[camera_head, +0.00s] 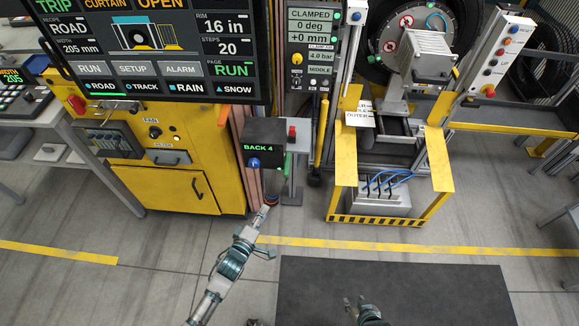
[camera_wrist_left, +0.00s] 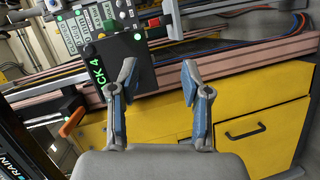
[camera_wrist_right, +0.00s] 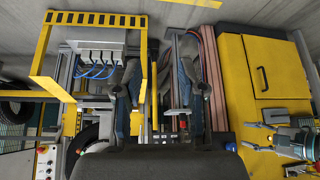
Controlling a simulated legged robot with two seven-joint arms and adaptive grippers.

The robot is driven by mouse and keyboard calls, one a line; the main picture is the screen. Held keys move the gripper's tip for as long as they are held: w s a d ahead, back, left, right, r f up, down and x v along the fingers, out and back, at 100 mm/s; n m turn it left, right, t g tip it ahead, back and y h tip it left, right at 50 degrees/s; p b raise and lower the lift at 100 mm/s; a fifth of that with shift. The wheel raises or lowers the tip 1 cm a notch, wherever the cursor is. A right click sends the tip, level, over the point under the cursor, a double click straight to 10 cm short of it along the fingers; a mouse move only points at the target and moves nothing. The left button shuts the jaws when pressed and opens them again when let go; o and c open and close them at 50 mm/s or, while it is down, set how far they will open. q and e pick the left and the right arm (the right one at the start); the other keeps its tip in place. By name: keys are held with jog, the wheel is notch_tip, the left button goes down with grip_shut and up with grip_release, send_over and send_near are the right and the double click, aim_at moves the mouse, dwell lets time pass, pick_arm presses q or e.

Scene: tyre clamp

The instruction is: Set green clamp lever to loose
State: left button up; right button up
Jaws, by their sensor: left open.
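A green upright lever-like part (camera_head: 287,165) shows at the right side of a dark box reading BACK 4 (camera_head: 262,140); I cannot tell its exact setting. The clamp panel (camera_head: 312,28) above reads CLAMPED, 0 deg, +0 mm. My left gripper (camera_head: 268,203) is just below the box, apart from the green part. In the left wrist view, my left gripper (camera_wrist_left: 158,85) is open and empty, with the box (camera_wrist_left: 125,65) behind its fingers. My right gripper (camera_head: 358,306) is low at the front over the dark mat; the right wrist view shows it open and empty (camera_wrist_right: 158,75).
A blue knob (camera_head: 253,163) and a red button (camera_head: 292,132) are on or by the box. A yellow cabinet (camera_head: 180,185) stands left, and a yellow-framed tyre machine (camera_head: 437,170) right. The floor around the dark mat (camera_head: 400,290) is clear.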

pick_arm(q)
notch_tip(320, 180, up, 6)
jog(key=w+d+n+t+h, duration=0.1)
jog(key=w+d+n+h, duration=0.1)
jog(key=b, duration=0.3)
send_near(287, 164)
jog(key=w+d+f, duration=0.1)
jog(key=f, duration=0.1)
jog(key=x, duration=0.2)
jog(key=b+x, duration=0.1)
jog(key=x, duration=0.5)
jog(key=shift+d+r+b, duration=0.25)
jog(key=shift+d+b, duration=0.1)
jog(key=shift+w+r, duration=0.1)
jog(key=shift+w, duration=0.3)
pick_arm(e)
jog(key=w+a+r+t+y, duration=0.2)
jog(key=w+a+r+t, duration=0.2)
jog(key=w+r+t, duration=0.5)
notch_tip(287, 164, up, 3)
jog(key=shift+a+f+y, duration=0.1)
jog(key=shift+a+y, duration=0.05)
jog(key=shift+y, duration=0.15)
pick_arm(q)
grip_shut()
pick_arm(e)
jog(key=shift+w, duration=0.15)
